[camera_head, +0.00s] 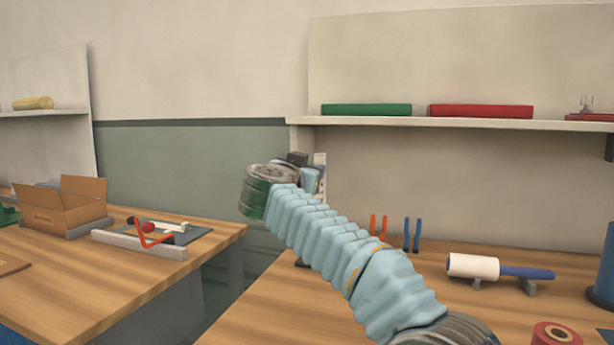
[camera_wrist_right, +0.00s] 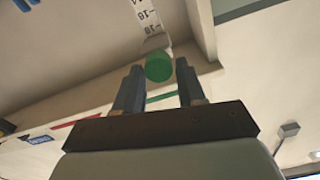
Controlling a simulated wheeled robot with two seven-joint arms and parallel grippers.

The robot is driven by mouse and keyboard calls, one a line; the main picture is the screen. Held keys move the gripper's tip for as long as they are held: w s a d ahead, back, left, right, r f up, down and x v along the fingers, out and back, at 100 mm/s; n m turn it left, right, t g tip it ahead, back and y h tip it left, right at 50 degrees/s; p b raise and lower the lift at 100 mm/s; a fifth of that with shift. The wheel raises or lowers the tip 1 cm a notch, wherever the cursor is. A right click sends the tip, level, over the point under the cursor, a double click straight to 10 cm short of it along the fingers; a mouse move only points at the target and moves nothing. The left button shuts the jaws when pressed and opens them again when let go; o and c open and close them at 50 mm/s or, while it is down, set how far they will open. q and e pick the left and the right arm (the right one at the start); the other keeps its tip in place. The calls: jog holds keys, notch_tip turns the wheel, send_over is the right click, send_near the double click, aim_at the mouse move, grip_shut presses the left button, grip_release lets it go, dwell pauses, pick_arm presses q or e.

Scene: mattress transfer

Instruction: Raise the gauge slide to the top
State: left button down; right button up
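The gauge is a pale upright strip (camera_wrist_right: 146,14) with printed figures and marks, at the top of the right wrist view. The head view shows a piece of a pale strip (camera_head: 320,160) just beyond my right wrist. The gauge slide (camera_wrist_right: 155,42) is a small grey-beige block on the strip, with a round green knob (camera_wrist_right: 159,68) facing me. My right gripper (camera_wrist_right: 159,75) is open, its two dark fingers on either side of the knob, with a narrow gap at each side. My left gripper is not in view.
Pliers, a lint-roller-like tool (camera_head: 473,267) and a red tape roll (camera_head: 556,334) are on that bench. The left table (camera_head: 75,290) holds a cardboard box (camera_head: 62,208). A gap separates the tables.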

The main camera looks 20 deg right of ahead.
jog(key=shift+o, duration=1.4)
jog(key=shift+f, duration=0.1)
jog(key=shift+a, duration=0.1)
jog(key=b+v, duration=0.2)
jog(key=v, duration=1.1)
jog(key=shift+s+a, duration=0.2)
jog(key=shift+s, duration=0.1)
